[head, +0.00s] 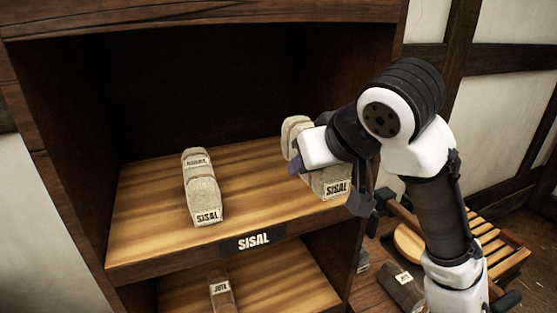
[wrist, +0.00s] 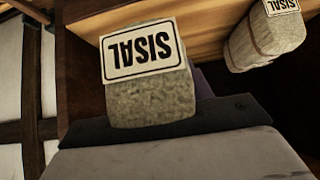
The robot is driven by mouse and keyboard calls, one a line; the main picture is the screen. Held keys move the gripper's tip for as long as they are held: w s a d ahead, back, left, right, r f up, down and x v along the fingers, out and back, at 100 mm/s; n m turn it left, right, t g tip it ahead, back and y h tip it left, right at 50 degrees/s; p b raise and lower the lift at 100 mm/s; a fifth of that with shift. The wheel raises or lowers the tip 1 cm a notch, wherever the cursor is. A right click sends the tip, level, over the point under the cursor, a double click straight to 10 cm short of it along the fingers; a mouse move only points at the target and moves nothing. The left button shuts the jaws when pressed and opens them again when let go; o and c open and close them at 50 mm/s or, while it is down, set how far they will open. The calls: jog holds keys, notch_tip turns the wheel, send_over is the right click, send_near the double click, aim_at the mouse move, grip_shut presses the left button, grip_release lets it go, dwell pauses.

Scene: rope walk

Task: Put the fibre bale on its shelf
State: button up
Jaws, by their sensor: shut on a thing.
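The fibre bale (head: 322,181), pale and rough with a SISAL label, is in my gripper (head: 318,165) at the right side of the upper shelf (head: 150,235). That shelf's front edge reads SISAL. In the wrist view the bale (wrist: 150,98) sits against a dark finger (wrist: 170,127) of my gripper, its label upside down. My gripper covers the bale's middle. I cannot tell whether its underside touches the shelf boards. A second SISAL bale (head: 202,190) stands on the left half of the same shelf; it also shows at the upper right of the wrist view (wrist: 262,42).
A lower shelf (head: 275,272) holds a bale labelled JUTE (head: 221,292). The right side wall of the case is close to my arm. Bare boards lie between the two SISAL bales. A slatted wooden stand (head: 490,240) and another labelled bale (head: 402,288) are at the lower right.

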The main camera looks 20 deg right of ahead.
jog(key=w+p, duration=0.1)
jog(key=w, duration=0.2)
jog(key=w+f+p, duration=0.1)
jog(key=w, duration=0.3)
jog(key=w+f+p, duration=0.1)
jog(key=w, duration=0.3)
jog(key=shift+w+a, duration=0.15)
notch_tip(320, 180, down, 4)
jog(key=shift+f+p, duration=0.15)
jog(key=shift+p, duration=0.45)
jog(key=shift+w+f, duration=0.15)
jog(key=shift+f, duration=0.2)
jog(key=shift+f, duration=0.1)
jog(key=shift+f, duration=0.2)
jog(key=o, duration=1.1)
jog(key=shift+r, duration=0.1)
jog(key=shift+o, duration=0.2)
